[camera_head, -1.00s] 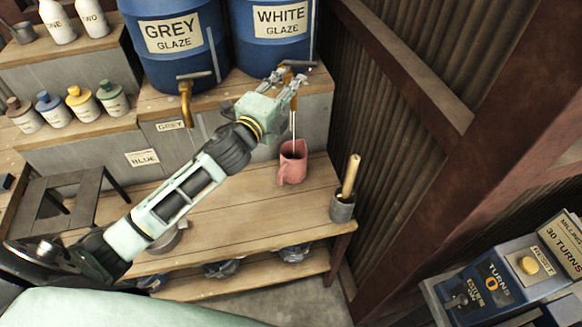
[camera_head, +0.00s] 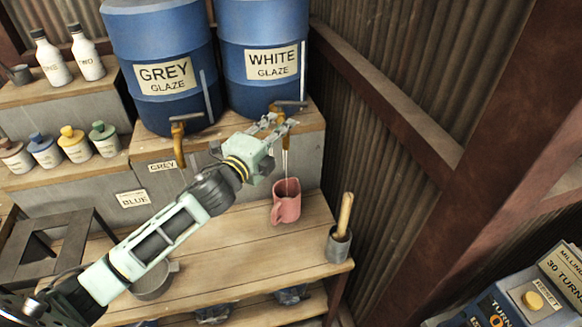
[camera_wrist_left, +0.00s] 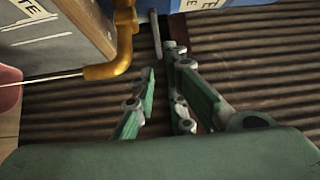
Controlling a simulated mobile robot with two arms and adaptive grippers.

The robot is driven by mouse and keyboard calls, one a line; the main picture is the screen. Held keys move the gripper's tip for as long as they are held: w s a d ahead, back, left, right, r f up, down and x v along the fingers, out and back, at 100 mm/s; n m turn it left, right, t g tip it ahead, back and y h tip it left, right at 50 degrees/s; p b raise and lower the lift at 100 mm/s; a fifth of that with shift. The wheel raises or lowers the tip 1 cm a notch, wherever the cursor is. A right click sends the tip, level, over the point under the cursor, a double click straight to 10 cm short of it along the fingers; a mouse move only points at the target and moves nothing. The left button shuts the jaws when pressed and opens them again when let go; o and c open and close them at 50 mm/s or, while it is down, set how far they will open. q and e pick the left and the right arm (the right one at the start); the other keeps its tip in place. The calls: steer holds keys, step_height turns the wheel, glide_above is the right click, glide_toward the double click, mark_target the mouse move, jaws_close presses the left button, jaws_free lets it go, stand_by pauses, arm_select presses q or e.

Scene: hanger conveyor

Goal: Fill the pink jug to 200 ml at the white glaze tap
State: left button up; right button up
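The pink jug (camera_head: 287,205) stands upright on the lower wooden bench, under the white glaze tap (camera_head: 288,141). A thin pale stream (camera_head: 286,165) runs from the spout into the jug. The level inside and any marks cannot be read. The tap's grey lever (camera_head: 290,105) lies crosswise above the spout. My left gripper (camera_head: 281,122) is at the tap, its fingers apart, just by the lever. In the left wrist view the fingertips (camera_wrist_left: 162,72) have a gap between them, and the orange spout (camera_wrist_left: 122,50) and jug edge (camera_wrist_left: 8,88) lie to their left. My right gripper is out of view.
The white glaze barrel (camera_head: 262,45) and grey glaze barrel (camera_head: 160,60) stand behind, with the grey tap (camera_head: 179,135) to the left. A pot with a wooden pestle (camera_head: 340,240) stands right of the jug. A metal pan (camera_head: 155,280) sits under my left arm.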

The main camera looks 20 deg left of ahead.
arm_select(q)
steer(key=s+m+h+b, duration=0.1)
steer(key=s+m+g+h+b, duration=0.1)
steer(key=s+h+b, duration=0.1)
steer(key=s+a+f+m+h+b, duration=0.1)
steer(key=b, duration=0.1)
steer(key=shift+s+f+g+h, duration=0.1)
steer(key=shift+s+g+h, duration=0.1)
steer(key=shift+g+h, duration=0.15)
jaws_close()
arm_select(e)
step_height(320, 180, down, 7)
arm_select(q)
steer(key=a+p+x, duration=0.1)
steer(key=p+x, duration=0.4)
steer(key=x, duration=0.7)
steer(key=shift+w+r+m+h, duration=0.25)
steer(key=shift+w+m+h, duration=0.05)
steer(key=shift+h, duration=0.15)
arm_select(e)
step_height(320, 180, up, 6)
arm_select(q)
steer(key=shift+g, duration=0.25)
